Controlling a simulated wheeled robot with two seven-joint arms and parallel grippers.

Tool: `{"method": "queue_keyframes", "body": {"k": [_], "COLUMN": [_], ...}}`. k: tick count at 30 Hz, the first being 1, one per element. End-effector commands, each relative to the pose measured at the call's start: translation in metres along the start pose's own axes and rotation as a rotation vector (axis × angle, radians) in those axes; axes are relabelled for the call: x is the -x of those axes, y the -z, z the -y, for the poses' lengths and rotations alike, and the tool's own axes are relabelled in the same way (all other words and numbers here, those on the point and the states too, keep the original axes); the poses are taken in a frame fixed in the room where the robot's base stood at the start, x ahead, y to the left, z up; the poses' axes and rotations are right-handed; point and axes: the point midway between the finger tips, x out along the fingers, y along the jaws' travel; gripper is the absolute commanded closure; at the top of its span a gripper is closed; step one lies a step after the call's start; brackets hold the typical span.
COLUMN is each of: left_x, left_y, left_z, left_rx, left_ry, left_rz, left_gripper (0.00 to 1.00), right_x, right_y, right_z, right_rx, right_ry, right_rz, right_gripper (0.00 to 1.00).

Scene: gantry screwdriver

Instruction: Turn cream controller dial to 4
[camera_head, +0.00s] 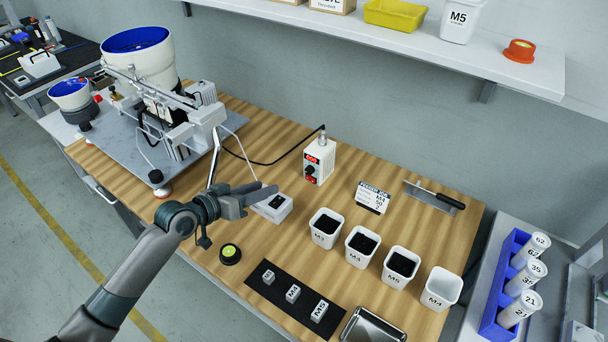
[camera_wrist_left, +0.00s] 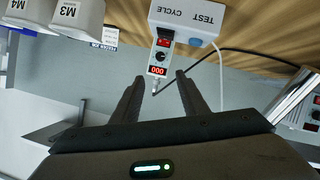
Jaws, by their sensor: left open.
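The cream controller (camera_head: 320,160) stands upright on the wooden bench, with a red display, a dark dial (camera_head: 311,170) and a red switch on its front. In the left wrist view the controller (camera_wrist_left: 175,48) appears upside down, its display reading 000; the dial (camera_wrist_left: 160,57) is small and its setting is unreadable. My left gripper (camera_head: 268,190) is open and empty, in front and to the left of the controller, over the test cycle box (camera_head: 280,210). In the wrist view the controller shows between and beyond the open fingers (camera_wrist_left: 159,79), apart from them.
A screw feeder machine (camera_head: 165,90) stands at the left. Several bins (camera_head: 326,228) and a sign card (camera_head: 373,197) are right of the controller. A black mat (camera_head: 270,293) and a round black-and-green item (camera_head: 230,253) lie in front. A black cable runs behind the gripper.

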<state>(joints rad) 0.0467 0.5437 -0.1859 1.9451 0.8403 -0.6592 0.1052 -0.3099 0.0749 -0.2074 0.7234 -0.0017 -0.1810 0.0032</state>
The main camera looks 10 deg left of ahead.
Motion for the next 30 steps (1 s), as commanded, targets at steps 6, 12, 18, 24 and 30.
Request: {"method": "queue_keyframes", "body": {"k": [6, 12, 18, 24, 30], "left_x": [-0.003, -0.018, -0.047, -0.083, -0.116], "left_y": [0.0, 0.001, 0.002, 0.001, 0.001], "left_z": [0.0, 0.0, 0.0, 0.0, -0.001], "left_rx": [0.001, 0.002, 0.003, 0.003, 0.002], "left_ry": [0.001, 0.0, 0.0, 0.001, 0.0], "left_rz": [0.0, -0.002, -0.001, 0.0, 0.0], "left_gripper": [0.6, 0.6, 0.6, 0.6, 0.6], "right_x": [0.001, 0.003, 0.007, 0.012, 0.017], "right_y": [-0.002, -0.009, -0.023, -0.042, -0.059], "right_z": [0.0, -0.001, -0.002, -0.004, -0.008], "right_rx": [0.0, 0.0, 0.0, -0.003, -0.005], "right_ry": [0.0, -0.001, -0.002, -0.005, -0.009], "right_rz": [0.004, 0.022, 0.056, 0.1, 0.139], "right_gripper": [0.61, 0.61, 0.61, 0.61, 0.61]}}
